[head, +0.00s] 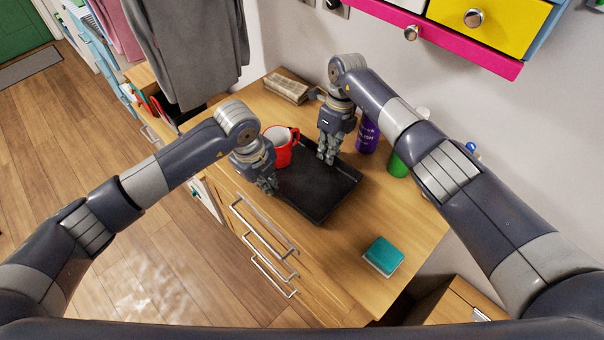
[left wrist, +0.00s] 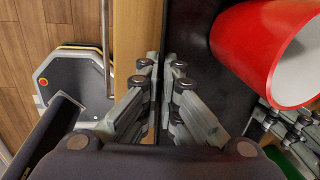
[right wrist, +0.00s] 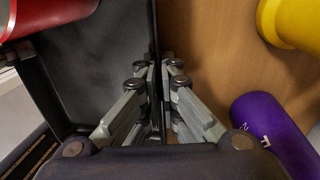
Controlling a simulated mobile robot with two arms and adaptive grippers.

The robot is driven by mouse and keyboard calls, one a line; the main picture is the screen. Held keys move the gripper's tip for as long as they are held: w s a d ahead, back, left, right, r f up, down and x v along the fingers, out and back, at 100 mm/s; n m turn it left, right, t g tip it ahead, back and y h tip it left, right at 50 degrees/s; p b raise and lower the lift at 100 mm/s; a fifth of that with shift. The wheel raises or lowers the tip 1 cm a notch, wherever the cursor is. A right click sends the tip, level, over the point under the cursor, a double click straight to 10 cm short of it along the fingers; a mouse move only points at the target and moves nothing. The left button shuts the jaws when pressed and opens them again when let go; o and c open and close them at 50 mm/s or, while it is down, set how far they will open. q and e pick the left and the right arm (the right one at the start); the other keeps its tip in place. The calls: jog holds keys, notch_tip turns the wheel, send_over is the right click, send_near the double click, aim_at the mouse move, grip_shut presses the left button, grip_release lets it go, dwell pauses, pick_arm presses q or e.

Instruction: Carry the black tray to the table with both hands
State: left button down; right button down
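The black tray (head: 325,195) is at the wooden counter, level or nearly so; whether it touches the top or is slightly raised I cannot tell. A red mug (head: 284,150) stands at its far left end. My left gripper (head: 268,190) is at the tray's left long side, its fingers close on both sides of the rim (left wrist: 170,60). My right gripper (head: 328,158) is at the opposite side, its fingers pinching that rim (right wrist: 153,40). The mug also shows in the left wrist view (left wrist: 250,45). No separate table is clearly identifiable.
A purple bottle (head: 367,135) and a green one (head: 399,163) stand beside the tray. A teal sponge (head: 383,254) lies at the near right. A book-like block (head: 286,88) lies behind. Coloured drawers (head: 450,35) overhang the far right. The wooden floor (head: 140,230) at left is open.

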pick_arm(q)
jog(key=shift+r, duration=0.2)
pick_arm(e)
jog(key=shift+r, duration=0.2)
